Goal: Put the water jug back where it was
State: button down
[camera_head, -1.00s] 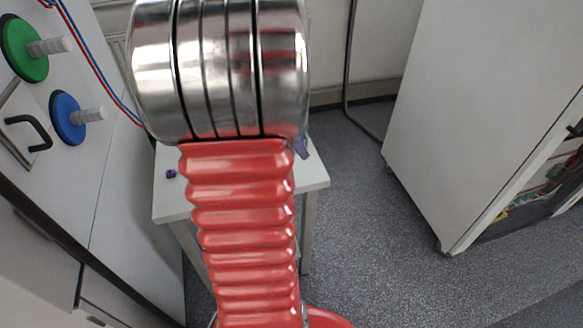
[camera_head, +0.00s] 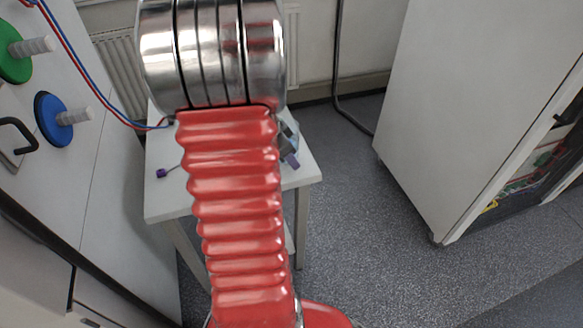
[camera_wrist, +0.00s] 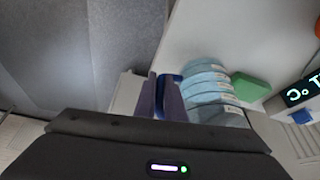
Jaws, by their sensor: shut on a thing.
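The water jug (camera_wrist: 212,95) is a pale blue, ribbed, translucent body in the wrist view, with a dark blue handle (camera_wrist: 166,84) on its left. My gripper (camera_wrist: 162,98) has its purple fingers at the handle and is shut on it. In the head view my red and silver arm covers most of the view of the jug. A grey-blue bit (camera_head: 287,132), likely the jug, and a purple tip (camera_head: 291,160) show just right of the arm, over the white table. I cannot tell whether the jug's base touches the table.
The white table (camera_head: 168,203) carries a small purple item (camera_head: 161,173) at its left. A green block (camera_wrist: 251,87) and a dark display (camera_wrist: 302,91) lie right of the jug. A white cabinet (camera_head: 460,110) stands right, with clear floor between. A panel with knobs (camera_head: 55,118) is left.

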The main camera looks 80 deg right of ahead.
jog(key=shift+f, duration=1.85)
jog(key=c, duration=1.8)
grip_release()
jog(key=shift+f, duration=0.1)
jog(key=shift+c, duration=0.2)
jog(key=v, duration=1.2)
